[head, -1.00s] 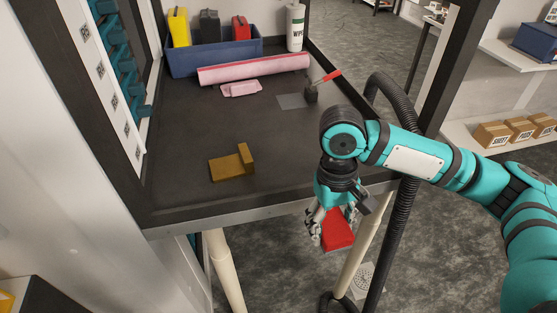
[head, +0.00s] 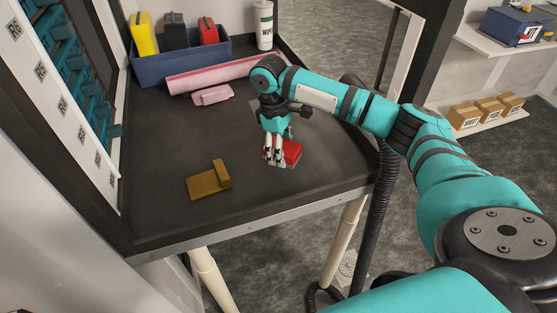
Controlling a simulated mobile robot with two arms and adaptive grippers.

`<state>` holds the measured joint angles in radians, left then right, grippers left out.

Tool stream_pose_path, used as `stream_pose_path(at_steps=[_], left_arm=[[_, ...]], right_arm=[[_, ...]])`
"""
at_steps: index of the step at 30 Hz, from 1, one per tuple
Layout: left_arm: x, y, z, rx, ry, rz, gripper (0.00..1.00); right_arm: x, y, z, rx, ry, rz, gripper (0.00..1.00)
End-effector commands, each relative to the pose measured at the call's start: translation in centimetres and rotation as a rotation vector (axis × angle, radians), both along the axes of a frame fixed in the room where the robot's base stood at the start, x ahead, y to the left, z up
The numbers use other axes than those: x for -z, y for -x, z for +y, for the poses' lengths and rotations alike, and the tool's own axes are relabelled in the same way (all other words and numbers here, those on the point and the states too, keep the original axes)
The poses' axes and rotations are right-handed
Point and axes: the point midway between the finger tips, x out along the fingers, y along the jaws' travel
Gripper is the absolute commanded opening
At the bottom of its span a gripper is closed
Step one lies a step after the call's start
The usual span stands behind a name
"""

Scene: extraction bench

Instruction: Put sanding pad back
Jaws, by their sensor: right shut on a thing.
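My right gripper (head: 277,162) points down over the right part of the dark bench top (head: 160,135), shut on a red block-like pad (head: 293,151). The pad's right side shows; the fingers hide its left part. I cannot tell whether it touches the bench or hangs just above it. At the back stands a blue bin (head: 178,69) with a yellow (head: 143,34), a black (head: 175,34) and a red (head: 208,31) item upright in it. A grey flat patch (head: 254,106) is mostly hidden behind my right arm. My left gripper is not in view.
A brown L-shaped block (head: 208,184) lies left of the gripper. A pink roll (head: 215,75) and a small pink block (head: 211,96) lie before the bin. A white wipes bottle (head: 263,26) stands at the back. A black hose (head: 377,230) runs by the right edge.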

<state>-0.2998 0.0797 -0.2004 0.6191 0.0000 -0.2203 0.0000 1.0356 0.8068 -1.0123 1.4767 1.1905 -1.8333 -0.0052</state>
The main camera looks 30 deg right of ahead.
Motion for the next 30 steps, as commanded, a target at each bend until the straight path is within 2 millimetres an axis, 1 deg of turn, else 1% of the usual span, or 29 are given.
stream_pose_path(at_steps=[1,5,9,13,24,25,30], left_arm=[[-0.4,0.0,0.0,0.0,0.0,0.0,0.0],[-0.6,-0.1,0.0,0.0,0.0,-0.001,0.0],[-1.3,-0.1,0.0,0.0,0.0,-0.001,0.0],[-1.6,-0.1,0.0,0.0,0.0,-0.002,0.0],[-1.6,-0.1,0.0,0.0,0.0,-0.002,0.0],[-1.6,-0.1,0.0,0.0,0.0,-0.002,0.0],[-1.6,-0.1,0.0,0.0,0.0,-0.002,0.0]], right_arm=[[0.5,0.1,0.0,-0.001,0.0,0.002,0.3],[1.7,0.0,0.1,0.0,-0.001,0.001,0.3],[3.7,0.1,0.1,0.0,0.001,0.003,0.3],[5.1,0.1,0.1,0.001,0.0,0.0,0.3],[5.6,0.1,0.1,0.0,-0.001,0.0,0.3],[5.7,0.0,0.1,0.0,-0.001,-0.001,0.57],[5.6,0.0,0.1,0.0,-0.001,-0.001,0.8]])
